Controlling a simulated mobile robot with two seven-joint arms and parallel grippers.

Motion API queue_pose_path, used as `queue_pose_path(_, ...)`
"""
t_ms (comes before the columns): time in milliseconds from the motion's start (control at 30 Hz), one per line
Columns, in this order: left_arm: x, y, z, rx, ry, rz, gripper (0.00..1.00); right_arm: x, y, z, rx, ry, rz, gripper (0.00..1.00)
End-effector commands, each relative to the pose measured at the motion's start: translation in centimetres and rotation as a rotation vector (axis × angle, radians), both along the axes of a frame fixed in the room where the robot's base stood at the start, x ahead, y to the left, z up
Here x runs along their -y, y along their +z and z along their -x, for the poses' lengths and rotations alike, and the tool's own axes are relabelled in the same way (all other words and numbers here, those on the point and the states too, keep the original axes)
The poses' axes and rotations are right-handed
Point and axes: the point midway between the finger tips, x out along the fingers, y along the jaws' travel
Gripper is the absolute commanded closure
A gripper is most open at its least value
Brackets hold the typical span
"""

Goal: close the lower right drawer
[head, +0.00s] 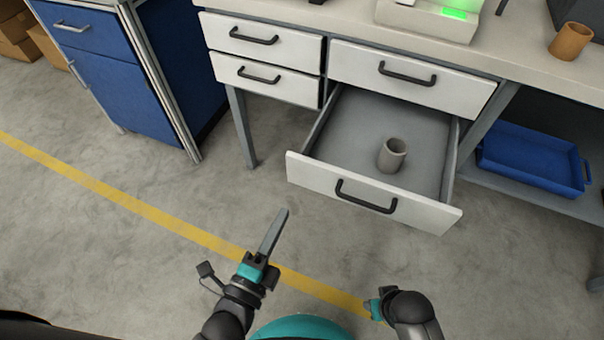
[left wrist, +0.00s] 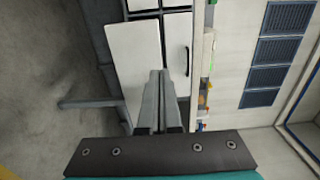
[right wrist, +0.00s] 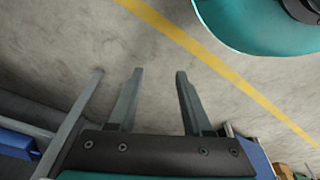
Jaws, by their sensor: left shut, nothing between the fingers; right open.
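The lower right drawer (head: 375,190) is pulled well out from the bench in the head view. It has a white front with a black handle (head: 365,197), and a grey cup (head: 392,155) stands inside it. My left gripper (head: 282,213) is shut and empty, in front of and below the drawer's left front corner, apart from it in the head view. In the left wrist view its closed fingers (left wrist: 160,75) overlap white drawer fronts. My right arm shows low in the head view, left of the bench's right end. My right gripper (right wrist: 153,75) is open and empty above the floor.
The upper right drawer (head: 410,75) and two left drawers (head: 262,42) look shut. A blue cabinet (head: 110,70) stands at the left. A blue tray (head: 530,155) lies on a low shelf at the right. The floor before the bench is clear, with a yellow line (head: 130,203).

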Motion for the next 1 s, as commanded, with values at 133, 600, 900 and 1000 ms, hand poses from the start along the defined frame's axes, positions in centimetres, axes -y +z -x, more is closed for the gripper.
queue_pose_path(133,0.9,-0.1,-2.7,0.005,0.000,0.004,1.00,-0.2,1.2,-1.0,0.025,-0.002,-0.004,0.50)
queue_pose_path(600,3.0,-0.1,-9.1,0.002,0.000,0.004,1.00,-0.5,5.9,-3.2,0.096,-0.004,-0.014,0.50)
queue_pose_path(900,3.6,0.0,-11.0,0.000,0.000,0.002,1.00,-0.5,7.9,-3.6,0.122,-0.006,-0.017,0.50)
queue_pose_path(1000,3.6,0.0,-11.2,0.000,0.000,0.001,1.00,-0.6,8.1,-3.6,0.125,-0.005,-0.018,0.50)
